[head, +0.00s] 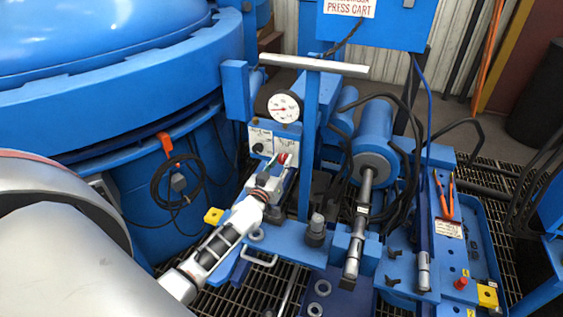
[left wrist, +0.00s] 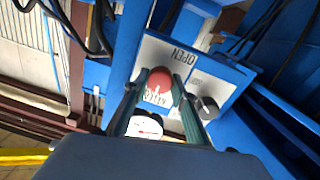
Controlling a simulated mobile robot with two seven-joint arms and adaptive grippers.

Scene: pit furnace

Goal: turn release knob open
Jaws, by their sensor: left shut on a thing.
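The red release knob (left wrist: 160,82) sits on a white label plate marked OPEN on a blue control box. It also shows in the head view, partly hidden by my fingers, as a small red spot (head: 285,158). My left gripper (left wrist: 158,88) reaches the box with one finger on each side of the red knob and is shut on it. In the head view my left gripper (head: 280,163) comes up from the lower left. The knob's exact turn angle cannot be told. My right gripper is not in view.
A black knob (left wrist: 208,106) is beside the red one. A white-faced gauge (head: 284,107) stands above the box, near a T-shaped handle (head: 316,67). The blue furnace (head: 130,95) fills the left; a cylinder (head: 374,145) and hoses stand right.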

